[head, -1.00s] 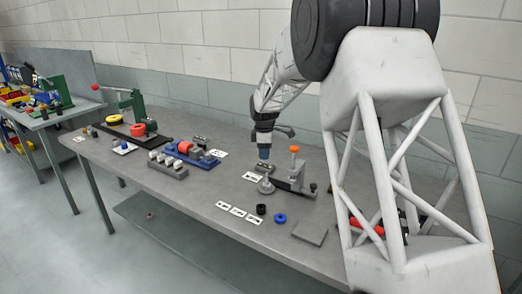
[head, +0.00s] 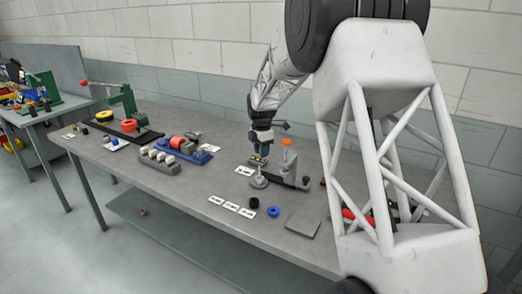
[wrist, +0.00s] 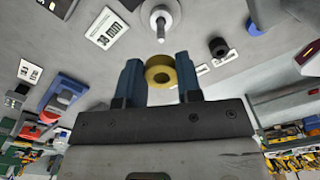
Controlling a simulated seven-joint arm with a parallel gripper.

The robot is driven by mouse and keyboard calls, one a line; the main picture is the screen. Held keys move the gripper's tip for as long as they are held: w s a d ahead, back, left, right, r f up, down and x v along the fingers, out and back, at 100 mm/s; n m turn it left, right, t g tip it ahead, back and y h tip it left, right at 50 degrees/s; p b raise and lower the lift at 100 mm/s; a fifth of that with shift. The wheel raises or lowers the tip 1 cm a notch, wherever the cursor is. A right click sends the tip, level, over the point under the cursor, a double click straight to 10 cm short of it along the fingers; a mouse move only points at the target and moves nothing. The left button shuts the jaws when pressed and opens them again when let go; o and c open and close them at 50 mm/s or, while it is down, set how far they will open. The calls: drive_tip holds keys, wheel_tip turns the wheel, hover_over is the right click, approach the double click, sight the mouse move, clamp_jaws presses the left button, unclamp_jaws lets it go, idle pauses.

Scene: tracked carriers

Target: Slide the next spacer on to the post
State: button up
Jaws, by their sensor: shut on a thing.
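My gripper (wrist: 160,77) is shut on a yellow ring-shaped spacer (wrist: 159,61), held between its two blue fingertips with the hole showing. In the head view, my gripper (head: 259,158) hangs above the table, just over and behind the post. The post (wrist: 160,30) stands upright on a round grey base (wrist: 147,14); its base also shows in the head view (head: 259,182). The held spacer is apart from the post. A black spacer (head: 254,203) and a blue spacer (head: 273,211) lie on the table in front of the post.
A grey fixture with an orange knob (head: 286,142) stands right of the post. White cards (head: 231,206) lie in front, and a flat grey plate (head: 302,224) lies at the right. A blue fixture with a red cylinder (head: 177,143) stands to the left.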

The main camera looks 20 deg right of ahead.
drive_tip(key=shift+f, duration=0.25)
drive_tip(key=shift+f, duration=1.6)
drive_tip(key=shift+f, duration=1.45)
idle(3.1)
drive_tip(key=o, duration=1.6)
drive_tip(key=shift+c, duration=0.2)
